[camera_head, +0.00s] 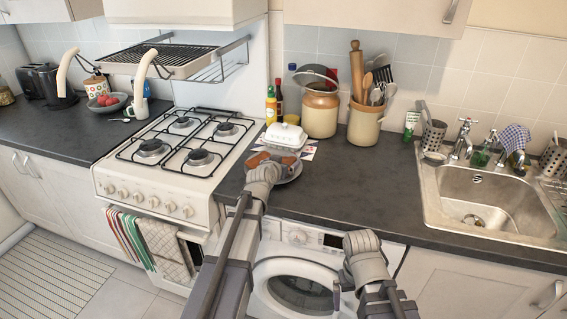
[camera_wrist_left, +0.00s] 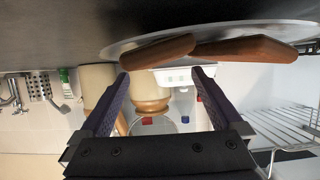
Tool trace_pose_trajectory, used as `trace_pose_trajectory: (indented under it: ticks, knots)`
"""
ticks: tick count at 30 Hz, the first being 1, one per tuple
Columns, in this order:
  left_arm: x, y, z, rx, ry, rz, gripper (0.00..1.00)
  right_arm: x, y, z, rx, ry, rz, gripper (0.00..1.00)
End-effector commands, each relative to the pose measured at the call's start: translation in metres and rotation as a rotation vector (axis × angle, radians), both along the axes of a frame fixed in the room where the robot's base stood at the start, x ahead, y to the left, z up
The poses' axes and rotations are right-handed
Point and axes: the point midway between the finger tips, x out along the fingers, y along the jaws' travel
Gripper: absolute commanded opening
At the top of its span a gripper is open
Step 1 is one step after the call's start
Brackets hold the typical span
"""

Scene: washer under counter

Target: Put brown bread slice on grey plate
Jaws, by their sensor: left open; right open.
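A grey plate (camera_head: 294,174) lies on the dark counter, right of the stove. A brown bread slice (camera_head: 257,159) shows at its left, with another brown piece (camera_head: 288,161) beside it. In the left wrist view, which is upside down, two brown slices (camera_wrist_left: 158,53) (camera_wrist_left: 247,48) lie on the plate (camera_wrist_left: 118,50). My left gripper (camera_head: 265,170) is in front of the plate and hides part of it. Its fingers (camera_wrist_left: 157,78) are open and empty, close to the slices. My right gripper (camera_head: 360,243) is open in front of the washing machine, away from the plate.
A white butter dish (camera_head: 286,136) stands just behind the plate. Behind it are bottles (camera_head: 271,106), a large jar (camera_head: 320,113) and a utensil pot (camera_head: 365,123). The gas stove (camera_head: 180,150) is left and the sink (camera_head: 490,200) right. Counter between plate and sink is clear.

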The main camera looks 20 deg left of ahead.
Motion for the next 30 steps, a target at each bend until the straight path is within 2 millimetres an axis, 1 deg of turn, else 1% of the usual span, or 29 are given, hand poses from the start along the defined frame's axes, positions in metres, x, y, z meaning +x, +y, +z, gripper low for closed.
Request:
trace_pose_trajectory:
  ticks: [1, 5, 12, 15, 18, 20, 30]
  knots:
    - [-0.012, 0.0, 0.006, -0.001, 0.0, 0.001, 1.0, 0.0, 0.0, 0.006, 0.0, 0.0, 0.0, 1.0]
    - [-0.035, 0.001, 0.016, -0.001, 0.0, 0.001, 1.0, 0.0, 0.0, 0.016, 0.0, 0.0, 0.0, 1.0]
    - [-0.085, 0.002, 0.037, 0.0, 0.0, 0.001, 1.0, 0.0, 0.0, 0.037, 0.0, 0.0, 0.0, 1.0]
    - [-0.099, 0.003, 0.042, -0.001, 0.0, 0.001, 1.0, 0.0, 0.0, 0.042, 0.0, 0.0, 0.0, 1.0]
    - [-0.108, 0.004, 0.044, -0.001, 0.001, 0.0, 1.0, 0.0, 0.0, 0.045, 0.0, 0.0, 0.0, 1.0]
    - [-0.11, 0.004, 0.045, 0.0, 0.001, 0.0, 1.0, 0.0, 0.0, 0.045, 0.0, 0.0, 0.0, 1.0]
    - [-0.109, 0.004, 0.044, 0.0, 0.0, 0.0, 1.0, 0.0, 0.0, 0.044, 0.0, 0.0, 0.0, 1.0]
